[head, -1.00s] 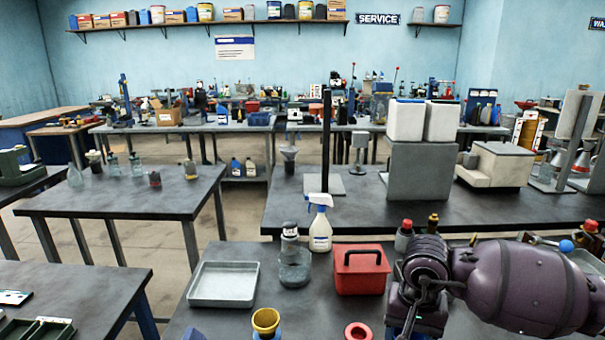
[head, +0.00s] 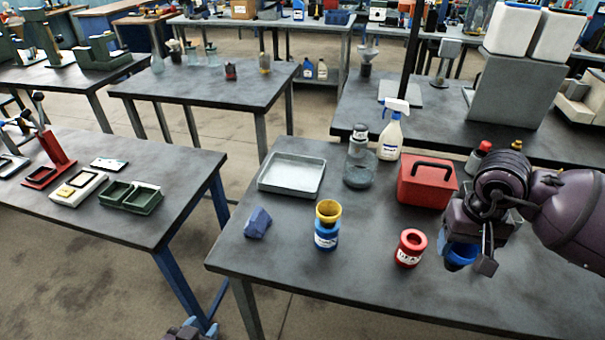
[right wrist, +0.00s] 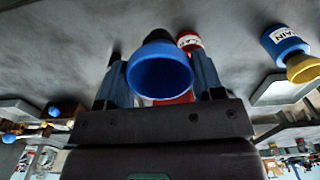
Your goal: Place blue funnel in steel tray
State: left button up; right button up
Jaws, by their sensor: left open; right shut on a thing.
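The blue funnel (head: 460,255) is held by my right gripper (head: 470,262), above the dark table and in front of the red toolbox. In the right wrist view the funnel (right wrist: 160,77) sits between the two fingers (right wrist: 160,85), its wide mouth towards the camera. The steel tray (head: 292,174) is a shallow, empty rectangular tray at the back left of the same table. My right gripper is to the right of the tray and nearer the front edge. My left gripper (head: 187,331) shows only partly at the bottom edge, below the tabletop and empty.
A blue container with a yellow funnel (head: 328,212), a red container (head: 409,248) and a blue block (head: 258,222) stand near the table's front. A glass vessel (head: 359,168), spray bottle (head: 390,137) and red toolbox (head: 427,181) stand between tray and right arm.

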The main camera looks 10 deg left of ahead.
aim_at(290, 183)
jog(key=u, duration=1.1)
jog(key=i+l+u, duration=0.4)
jog(key=i+l, duration=0.1)
jog(key=l, duration=0.35)
jog(key=i, duration=0.05)
